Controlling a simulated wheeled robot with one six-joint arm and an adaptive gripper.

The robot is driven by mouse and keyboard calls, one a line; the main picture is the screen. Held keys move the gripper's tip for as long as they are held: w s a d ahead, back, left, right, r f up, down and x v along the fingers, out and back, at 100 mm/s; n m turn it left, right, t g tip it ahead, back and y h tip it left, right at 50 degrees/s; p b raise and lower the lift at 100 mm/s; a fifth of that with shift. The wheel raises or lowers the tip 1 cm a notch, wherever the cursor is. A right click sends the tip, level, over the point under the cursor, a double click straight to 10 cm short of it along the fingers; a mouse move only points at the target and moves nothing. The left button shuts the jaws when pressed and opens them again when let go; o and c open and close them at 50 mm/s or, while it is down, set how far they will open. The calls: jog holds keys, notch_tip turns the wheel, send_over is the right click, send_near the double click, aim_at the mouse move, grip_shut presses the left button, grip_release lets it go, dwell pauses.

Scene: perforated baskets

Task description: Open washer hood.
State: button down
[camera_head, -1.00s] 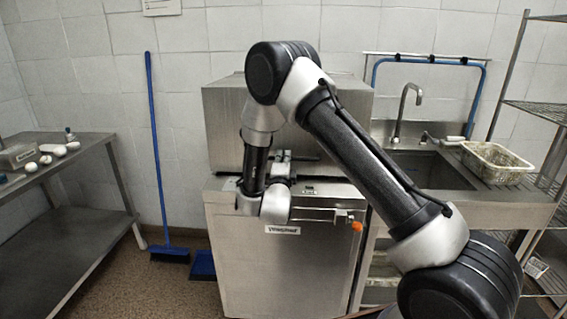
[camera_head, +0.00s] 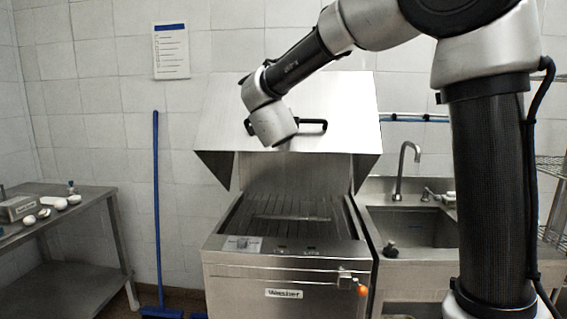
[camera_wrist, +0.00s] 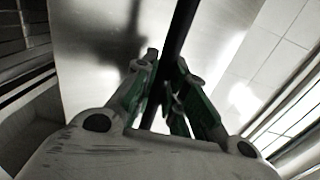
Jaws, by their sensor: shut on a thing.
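The washer is a steel machine with a "Washer" label on its front (camera_head: 285,278). Its steel hood (camera_head: 345,105) is raised, and the slatted bed (camera_head: 290,215) beneath is exposed. A dark bar handle (camera_head: 312,126) runs across the front of the hood. In the head view my wrist covers the handle's left part and hides my fingers. In the wrist view my gripper (camera_wrist: 168,85) has its green-sided fingers around the dark handle bar (camera_wrist: 183,25), with the hood's pale metal behind it.
A sink (camera_head: 415,228) with a tap stands right of the washer. A steel table (camera_head: 75,205) with small items is at the left. A blue broom (camera_head: 157,210) leans on the tiled wall. A paper sheet (camera_head: 171,52) hangs on the wall.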

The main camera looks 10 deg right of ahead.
jog(key=w+d+r, duration=0.1)
jog(key=w+r, duration=0.2)
jog(key=r, duration=0.6)
jog(key=w+d+r, duration=0.1)
jog(key=w+r, duration=0.3)
jog(key=r, duration=0.5)
jog(key=shift+w+d, duration=0.15)
jog(key=shift+d, duration=0.05)
jog(key=c, duration=1.5)
grip_release()
jog(key=shift+f, duration=0.1)
jog(key=shift+o, duration=0.2)
jog(key=v, duration=1.2)
